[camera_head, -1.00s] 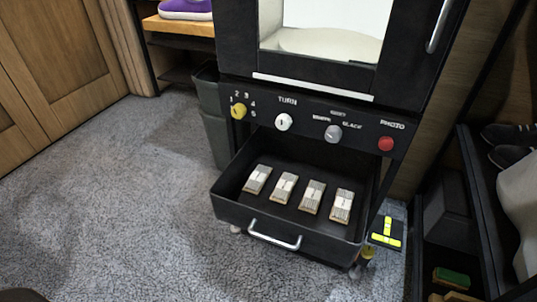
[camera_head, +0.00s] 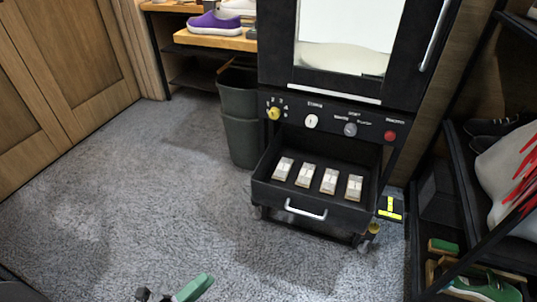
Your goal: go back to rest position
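My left gripper (camera_head: 152,295) shows only at the bottom edge, left of centre, and most of it is cut off. A green object (camera_head: 194,288) with a pale lower edge is right beside its fingertips. I cannot tell whether the fingers are closed on it. My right gripper is not in view. The black machine (camera_head: 330,112) stands ahead with its drawer (camera_head: 318,210) pulled open. Several small light blocks (camera_head: 306,174) lie in a row in the drawer.
A dark bin (camera_head: 240,118) stands left of the machine. Behind it a wooden shelf (camera_head: 205,42) holds a purple shoe (camera_head: 214,22). At right, a dark rack holds shoes and a green-topped brush (camera_head: 443,246). Grey carpet (camera_head: 110,210) lies open at left and centre.

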